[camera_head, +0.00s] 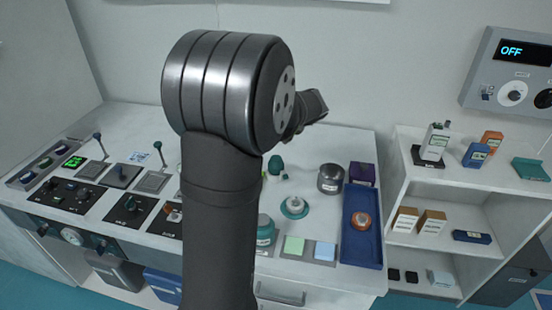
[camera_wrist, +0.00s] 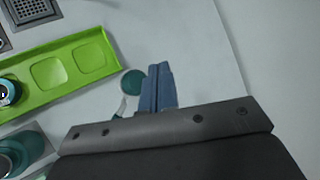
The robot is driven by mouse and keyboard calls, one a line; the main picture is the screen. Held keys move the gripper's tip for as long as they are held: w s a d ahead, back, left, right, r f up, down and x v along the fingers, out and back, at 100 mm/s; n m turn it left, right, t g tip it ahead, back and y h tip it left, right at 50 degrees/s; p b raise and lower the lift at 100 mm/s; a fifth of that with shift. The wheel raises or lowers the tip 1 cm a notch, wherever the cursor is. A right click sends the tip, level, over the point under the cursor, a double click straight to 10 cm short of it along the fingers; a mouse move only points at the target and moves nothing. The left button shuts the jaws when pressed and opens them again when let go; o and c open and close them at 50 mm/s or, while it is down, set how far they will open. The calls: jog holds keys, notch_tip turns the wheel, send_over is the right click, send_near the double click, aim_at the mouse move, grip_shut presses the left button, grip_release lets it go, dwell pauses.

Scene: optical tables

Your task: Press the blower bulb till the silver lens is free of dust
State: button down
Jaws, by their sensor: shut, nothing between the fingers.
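My gripper (camera_wrist: 159,68) shows in the wrist view with its two blue-grey fingers together and empty. A dark green rounded thing (camera_wrist: 132,82), which looks like the blower bulb, is just left of the fingertips; I cannot tell whether they touch. In the head view a dark green bulb (camera_head: 276,165) stands on the table behind my arm, and my fingers are hidden there. A teal round holder with a pale, silvery top (camera_head: 294,204) stands in front of the bulb; it may bear the silver lens. Dust on it is too small to tell.
A lime green tray (camera_wrist: 93,42) lies left of my fingers. A dark cylinder (camera_head: 331,179), a purple box (camera_head: 363,172) and a blue tray (camera_head: 362,252) with an orange ring stand at right. A teal jar (camera_head: 265,232) is partly behind my arm. Control panels fill the left.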

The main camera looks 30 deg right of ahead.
jog(key=shift+f, duration=4)
jog(key=shift+f, duration=0.15)
jog(key=shift+f, duration=0.25)
jog(key=shift+f, duration=0.9)
jog(key=shift+r, duration=1.3)
jog(key=shift+r, duration=2.55)
jog(key=shift+f, duration=0.15)
